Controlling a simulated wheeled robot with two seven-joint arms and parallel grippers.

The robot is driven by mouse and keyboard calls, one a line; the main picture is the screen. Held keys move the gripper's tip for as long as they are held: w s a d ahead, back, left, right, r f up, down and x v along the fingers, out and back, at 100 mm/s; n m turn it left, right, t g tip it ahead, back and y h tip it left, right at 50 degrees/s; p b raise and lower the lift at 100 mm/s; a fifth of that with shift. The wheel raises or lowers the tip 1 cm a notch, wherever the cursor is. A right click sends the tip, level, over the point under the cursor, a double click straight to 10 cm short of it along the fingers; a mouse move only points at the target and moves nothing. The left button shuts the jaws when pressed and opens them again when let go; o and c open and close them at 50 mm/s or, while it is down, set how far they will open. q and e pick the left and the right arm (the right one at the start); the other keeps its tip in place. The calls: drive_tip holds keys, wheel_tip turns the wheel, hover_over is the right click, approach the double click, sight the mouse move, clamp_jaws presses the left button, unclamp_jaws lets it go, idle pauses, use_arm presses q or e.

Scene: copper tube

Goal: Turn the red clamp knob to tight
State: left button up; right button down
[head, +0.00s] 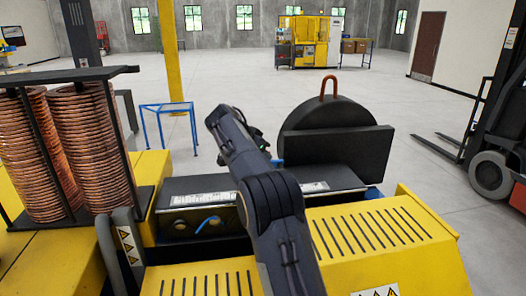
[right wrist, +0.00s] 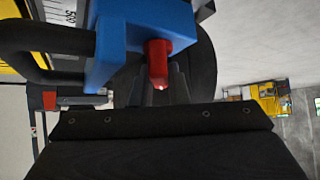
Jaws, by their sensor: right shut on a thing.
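The red clamp knob (right wrist: 157,60) shows in the right wrist view, sticking out of a blue clamp body (right wrist: 138,28). My right gripper (right wrist: 163,88) is at the knob, with its dark fingers shut on the knob's end. The wide dark body of the gripper hides what lies below. In the head view my right arm reaches up over the yellow machine and hides the knob; only a small blue bit (head: 277,162) shows beside the arm. The knob's turn angle cannot be read. My left gripper is in neither view.
The yellow machine (head: 370,255) with slotted covers fills the front. A dark round-topped housing (head: 335,128) with a copper tube loop (head: 329,86) stands just right of my arm. Copper coils (head: 92,150) stand on a rack at the left. A forklift (head: 490,150) stands far right.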

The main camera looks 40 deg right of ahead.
drive_tip(key=shift+m+g, duration=0.9)
drive_tip(key=shift+m, duration=0.2)
drive_tip(key=c, duration=1.4)
unclamp_jaws()
